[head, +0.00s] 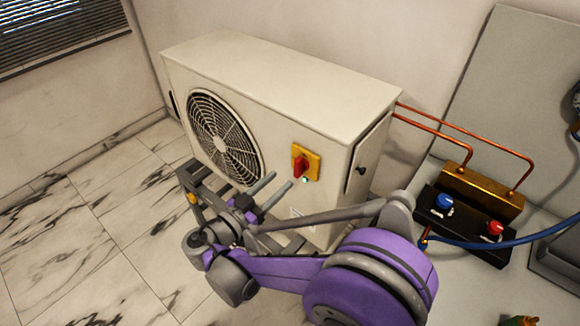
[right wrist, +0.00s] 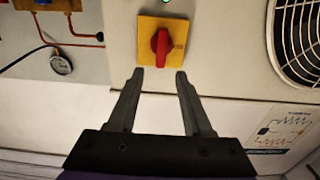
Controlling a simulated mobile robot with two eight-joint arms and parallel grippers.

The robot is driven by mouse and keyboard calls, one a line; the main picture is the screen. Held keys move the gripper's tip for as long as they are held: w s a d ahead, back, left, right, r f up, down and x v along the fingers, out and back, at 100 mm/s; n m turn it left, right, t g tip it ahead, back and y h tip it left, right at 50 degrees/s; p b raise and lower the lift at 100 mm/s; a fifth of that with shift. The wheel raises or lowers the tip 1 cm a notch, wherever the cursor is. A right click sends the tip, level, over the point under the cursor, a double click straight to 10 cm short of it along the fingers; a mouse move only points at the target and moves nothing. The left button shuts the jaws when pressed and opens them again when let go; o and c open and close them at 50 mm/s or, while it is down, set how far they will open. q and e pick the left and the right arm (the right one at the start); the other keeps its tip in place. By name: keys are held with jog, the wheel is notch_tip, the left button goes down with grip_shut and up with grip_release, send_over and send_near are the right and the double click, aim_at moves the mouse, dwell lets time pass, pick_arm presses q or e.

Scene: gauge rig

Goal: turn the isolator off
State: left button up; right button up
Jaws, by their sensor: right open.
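The isolator has a red knob (head: 300,167) on a yellow plate (head: 313,155), on the front of a cream outdoor unit (head: 290,85). In the right wrist view, the red knob (right wrist: 161,45) stands upright in the picture on its yellow plate (right wrist: 150,28). My right gripper (head: 282,181) is open and empty, its fingers pointing at the isolator. In the right wrist view, the fingertips of my right gripper (right wrist: 159,72) lie either side of the knob's line, just below it in the picture, apparently not touching it. My left gripper is not in view.
A small green light (head: 304,180) glows by the isolator plate. The fan grille (head: 223,138) is to its left. Copper pipes (head: 465,133) run right to a manifold with a blue knob (head: 444,201) and a red knob (head: 495,228). A gauge (right wrist: 61,65) shows in the wrist view.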

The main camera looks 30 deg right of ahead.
aim_at(296, 166)
jog(key=x, duration=0.7)
jog(key=shift+w+d, duration=0.1)
jog(key=shift+d, duration=0.05)
grip_shut()
